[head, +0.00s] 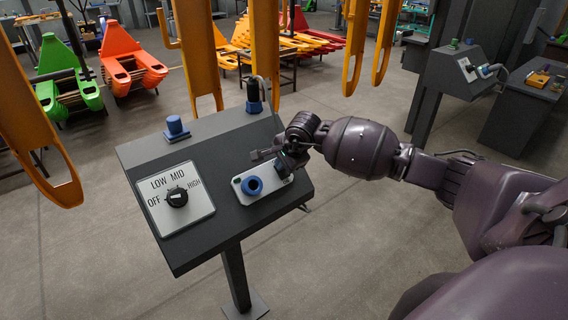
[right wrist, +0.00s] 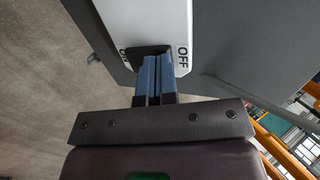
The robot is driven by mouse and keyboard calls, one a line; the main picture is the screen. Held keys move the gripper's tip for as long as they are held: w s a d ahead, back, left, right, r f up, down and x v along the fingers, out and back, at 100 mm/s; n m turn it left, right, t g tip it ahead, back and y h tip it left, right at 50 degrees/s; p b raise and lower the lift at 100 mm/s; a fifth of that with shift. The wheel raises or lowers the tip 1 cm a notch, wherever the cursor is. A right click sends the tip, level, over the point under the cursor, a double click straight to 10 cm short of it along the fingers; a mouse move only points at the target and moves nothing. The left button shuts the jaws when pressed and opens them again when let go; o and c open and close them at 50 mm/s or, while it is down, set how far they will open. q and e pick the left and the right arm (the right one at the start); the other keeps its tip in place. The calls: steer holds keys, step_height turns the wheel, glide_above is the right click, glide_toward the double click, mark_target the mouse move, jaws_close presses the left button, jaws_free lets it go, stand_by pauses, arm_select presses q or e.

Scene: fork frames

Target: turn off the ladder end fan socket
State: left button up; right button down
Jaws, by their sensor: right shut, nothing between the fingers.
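A dark sloped console (head: 225,150) on a post stands in front of me in the head view. In the right wrist view, my right gripper (right wrist: 158,66) is shut and empty, with blue fingertips at a black switch (right wrist: 148,51) on the white plate (right wrist: 148,18). OFF is printed right of the switch and a partly hidden word left. Fingertips cover part of the switch; contact and its position are unclear.
Orange hanging forks (head: 200,60) stand behind. Another console (head: 455,72) is at the far right. Open floor lies left.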

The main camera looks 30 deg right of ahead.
steer(key=shift+s+f, duration=0.1)
steer(key=shift+s, duration=0.05)
steer(key=shift+s+f, duration=0.15)
steer(key=shift+s, duration=0.4)
